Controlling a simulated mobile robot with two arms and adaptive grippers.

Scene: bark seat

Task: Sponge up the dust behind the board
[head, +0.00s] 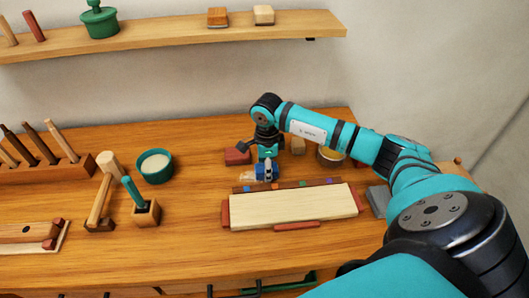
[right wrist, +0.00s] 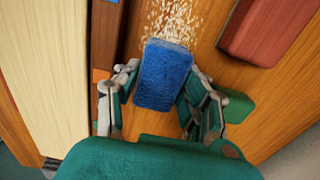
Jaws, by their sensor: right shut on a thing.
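The blue sponge (right wrist: 163,65) is between the fingers of my right gripper (right wrist: 160,82), which is shut on it. In the head view the sponge (head: 263,175) is low at the worktop, behind the pale board (head: 295,207), with my right gripper (head: 267,163) above it. Pale crumbly dust (right wrist: 174,18) lies on the wood right at the sponge's far end in the wrist view. A small pale patch of it (head: 246,176) shows left of the sponge in the head view. The board (right wrist: 45,65) is at the left of the wrist view. My left gripper is out of view.
A red block (head: 237,156) stands close behind the dust; it also shows in the wrist view (right wrist: 270,28). A green bowl (head: 155,166), mallet (head: 104,190) and tool block (head: 146,212) are to the left.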

